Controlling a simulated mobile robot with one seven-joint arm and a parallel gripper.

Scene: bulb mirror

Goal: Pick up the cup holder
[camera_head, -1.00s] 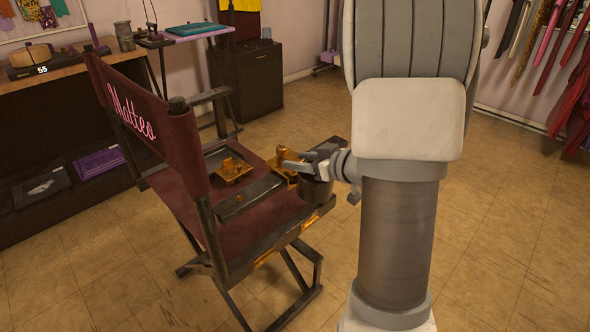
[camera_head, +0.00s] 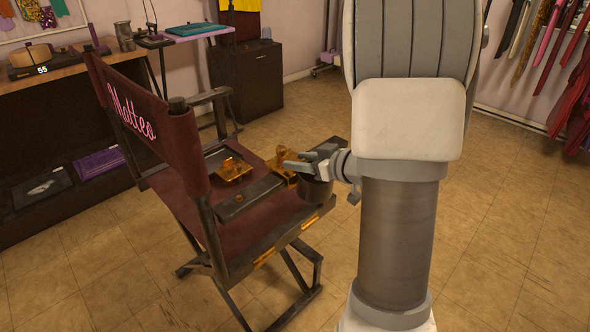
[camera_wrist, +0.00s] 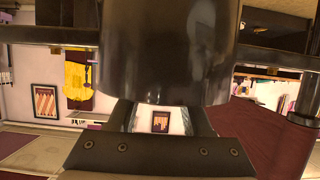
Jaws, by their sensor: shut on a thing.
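The cup holder is a dark cylindrical cup (camera_head: 316,190) beside the front right of the director's chair (camera_head: 262,222). In the wrist view the cup holder (camera_wrist: 168,50) is large and close, filling the upper middle. My gripper (camera_head: 300,162) is at the cup holder's upper part and shut on it. In the wrist view my fingers reach up to the cup holder from below, and their tips are partly hidden by it. I cannot tell whether the cup holder is still joined to the chair's arm.
Brass-coloured brackets (camera_head: 233,169) and a dark flat bar (camera_head: 250,196) lie on or over the chair seat. A wooden counter (camera_head: 60,70) stands at the left and a dark cabinet (camera_head: 247,80) behind. Tiled floor (camera_head: 500,240) is clear at the right.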

